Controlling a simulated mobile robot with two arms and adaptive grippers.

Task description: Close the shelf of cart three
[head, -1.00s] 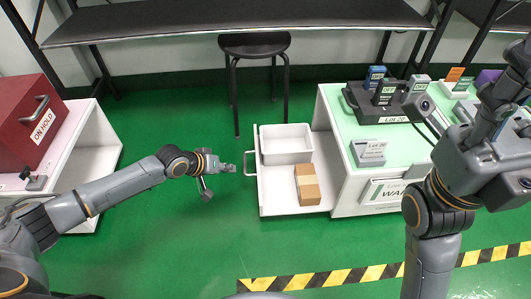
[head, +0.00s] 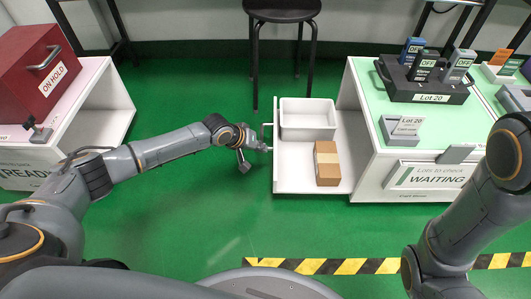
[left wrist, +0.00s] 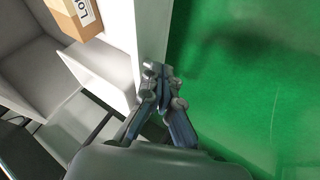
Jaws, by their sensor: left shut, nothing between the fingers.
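The pulled-out white shelf (head: 290,180) sticks out to the left from the white cart (head: 375,170) labelled WAITING. No cart number is legible. The shelf carries a white bin (head: 307,120) and a brown box (head: 327,163). My right gripper is out of view.
A black stool (head: 283,15) stands behind the shelf. On the left is another cart (head: 95,120) with a red ON HOLD box (head: 40,72). Testers sit in a Lot 20 holder (head: 425,92) on the cart top.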

